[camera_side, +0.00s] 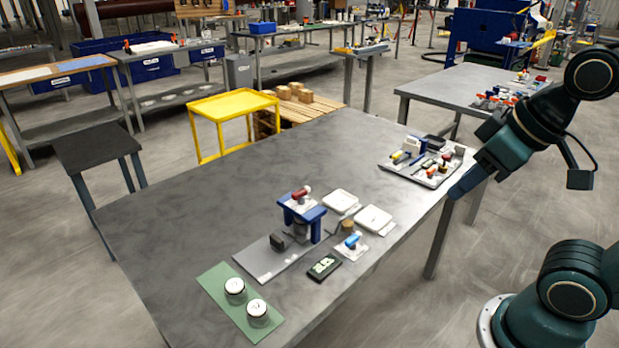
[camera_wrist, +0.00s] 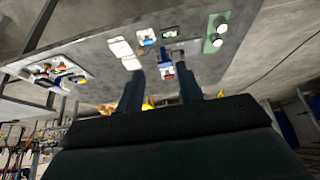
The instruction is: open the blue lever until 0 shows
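The blue lever (camera_side: 352,239) sits on a small white plate near the front edge of the metal table, and also shows small in the wrist view (camera_wrist: 149,42). Just left of it lies a black display box (camera_side: 323,266) with a pale screen; its digits are too small to read. It also shows in the wrist view (camera_wrist: 169,33). My gripper (camera_wrist: 161,90) has its two fingers spread apart with nothing between them. In the side view my gripper (camera_side: 463,187) hangs by the table's right edge, well apart from the lever.
A blue press (camera_side: 301,213) with a red handle stands behind the display. White trays (camera_side: 373,219) lie right of it. A green mat (camera_side: 226,291) with two round weights lies front left. A grey tray (camera_side: 434,180) of small parts is near the right edge. The table's left half is clear.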

